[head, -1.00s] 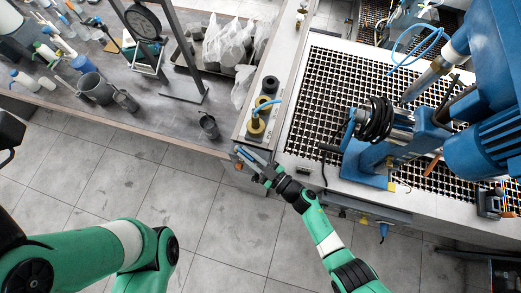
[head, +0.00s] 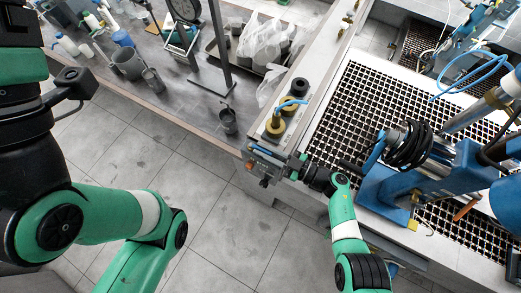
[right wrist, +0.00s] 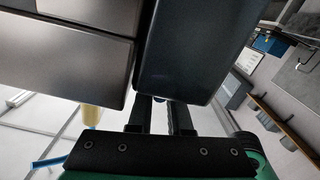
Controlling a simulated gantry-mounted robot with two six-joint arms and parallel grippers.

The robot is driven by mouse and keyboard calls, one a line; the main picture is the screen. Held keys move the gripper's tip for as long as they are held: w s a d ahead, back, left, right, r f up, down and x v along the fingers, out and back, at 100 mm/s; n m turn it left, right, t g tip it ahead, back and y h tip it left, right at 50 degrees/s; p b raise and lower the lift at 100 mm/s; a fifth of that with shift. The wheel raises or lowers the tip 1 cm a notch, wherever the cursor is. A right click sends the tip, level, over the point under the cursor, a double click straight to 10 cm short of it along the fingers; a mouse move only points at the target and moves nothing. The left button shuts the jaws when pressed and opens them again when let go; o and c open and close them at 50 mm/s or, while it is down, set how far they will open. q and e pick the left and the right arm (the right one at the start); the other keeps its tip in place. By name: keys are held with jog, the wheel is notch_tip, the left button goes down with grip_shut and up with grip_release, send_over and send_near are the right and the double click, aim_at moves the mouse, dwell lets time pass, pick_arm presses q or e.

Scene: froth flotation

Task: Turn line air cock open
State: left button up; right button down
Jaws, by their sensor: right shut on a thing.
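A small control panel (head: 266,163) is on the front corner of the bench, with a dark knob (head: 264,182) below it. My right gripper (head: 284,166) is at the right side of this panel, shut on a small part there, apparently the line air cock; the fingers and the arm hide most of it. In the right wrist view my right gripper's fingers (right wrist: 160,116) reach up under a large dark block (right wrist: 197,45), and what is between them cannot be made out. The left arm shows at lower left, but its gripper is out of view.
A metal grating (head: 365,105) and a blue machine (head: 440,165) are to the right. The tiled floor in front is clear.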

jog(key=c, duration=0.8)
grip_release()
jog(key=shift+c, duration=0.2)
jog(key=shift+d, duration=0.15)
jog(key=shift+s+d+r, duration=0.1)
jog(key=shift+s+d, duration=0.1)
jog(key=shift+d, duration=0.15)
jog(key=p+v, duration=0.2)
jog(key=v, duration=0.8)
jog(key=shift+s+d, duration=0.15)
jog(key=shift+d, duration=0.2)
jog(key=shift+a, duration=0.1)
